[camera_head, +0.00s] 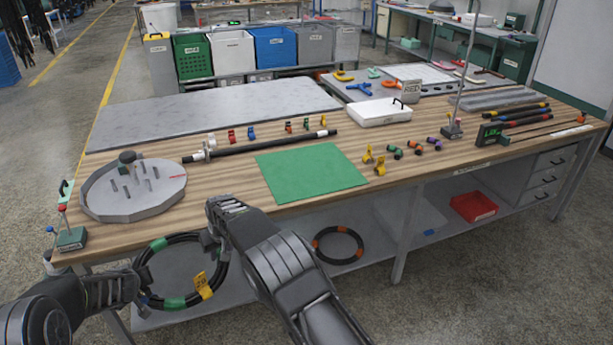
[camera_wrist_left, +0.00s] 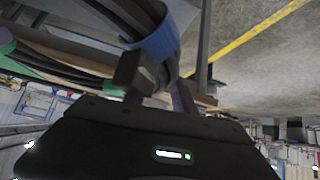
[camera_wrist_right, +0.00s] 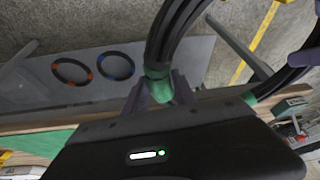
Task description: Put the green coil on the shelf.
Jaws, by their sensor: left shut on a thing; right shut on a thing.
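The green coil (camera_head: 175,302) is a ring of black hose with green bands and a yellow tag. It hangs upright in front of the bench's lower left end, held at both sides. My left gripper (camera_head: 137,286) is shut on its left side; in the left wrist view a blue band shows at the fingers. My right gripper (camera_head: 212,240) is shut on its upper right side, at a green band (camera_wrist_right: 157,84) in the right wrist view. The shelf (camera_head: 365,262) is the grey board under the bench top, behind the coil and my right arm.
A coil with orange bands (camera_head: 338,246) lies on the shelf. Beside it a coil with blue bands (camera_wrist_right: 115,66) shows in the right wrist view. A red bin (camera_head: 473,206) stands farther right. The bench top with a green mat (camera_head: 310,172) overhangs the shelf; a bench leg (camera_head: 403,240) stands in front.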

